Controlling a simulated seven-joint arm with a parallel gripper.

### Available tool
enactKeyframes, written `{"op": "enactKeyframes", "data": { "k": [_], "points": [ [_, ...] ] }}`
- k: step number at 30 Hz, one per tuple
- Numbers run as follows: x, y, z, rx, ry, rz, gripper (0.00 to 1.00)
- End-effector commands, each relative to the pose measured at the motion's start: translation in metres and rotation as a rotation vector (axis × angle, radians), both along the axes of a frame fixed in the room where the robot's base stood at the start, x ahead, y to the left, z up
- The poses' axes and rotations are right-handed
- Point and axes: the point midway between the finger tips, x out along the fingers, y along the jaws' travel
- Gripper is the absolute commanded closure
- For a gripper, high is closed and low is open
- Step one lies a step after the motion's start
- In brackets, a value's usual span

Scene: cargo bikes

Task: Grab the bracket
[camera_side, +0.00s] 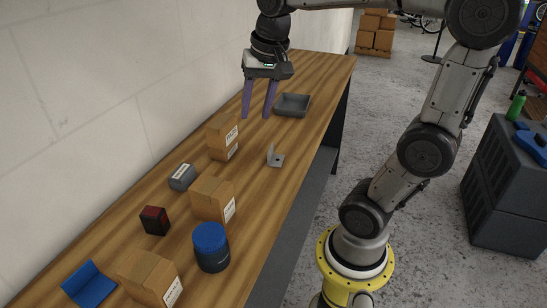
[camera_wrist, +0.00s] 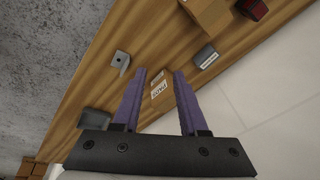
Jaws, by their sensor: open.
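The bracket (camera_side: 275,157) is a small grey L-shaped piece with one upright plate, standing on the wooden bench near its right edge. In the wrist view the bracket (camera_wrist: 121,61) lies left of the fingers, with a small dark hole showing. My gripper (camera_side: 256,116) is open and empty, its two purple fingers pointing down above the far part of the bench, up and left of the bracket in the side view. In the wrist view the gripper (camera_wrist: 160,72) has a labelled cardboard box between its fingers in the picture, apparently below them.
A cardboard box (camera_side: 222,142) stands left of the bracket, with another box (camera_side: 208,200) nearer. A grey tray (camera_side: 292,105) lies behind the bracket. A grey case (camera_side: 182,177), red block (camera_side: 154,220), blue-lidded tin (camera_side: 211,247) and blue angled piece (camera_side: 89,284) stand nearer. A wall borders the left.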

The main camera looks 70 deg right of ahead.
Motion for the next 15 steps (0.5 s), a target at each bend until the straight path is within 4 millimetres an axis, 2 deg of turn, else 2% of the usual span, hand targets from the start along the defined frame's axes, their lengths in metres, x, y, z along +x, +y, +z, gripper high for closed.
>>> {"op": "enactKeyframes", "data": {
  "k": [1, 3, 6, 9, 12, 15],
  "points": [
    [0.013, -0.023, -0.005, 0.022, 0.04, -0.099, 0.57],
    [0.026, -0.052, -0.015, 0.049, 0.086, -0.215, 0.57],
    [0.036, -0.091, -0.031, 0.082, 0.141, -0.339, 0.57],
    [0.037, -0.122, -0.049, 0.105, 0.183, -0.412, 0.57],
    [0.03, -0.139, -0.065, 0.126, 0.219, -0.459, 0.57],
    [0.026, -0.145, -0.071, 0.133, 0.227, -0.479, 0.57]
  ]
}}
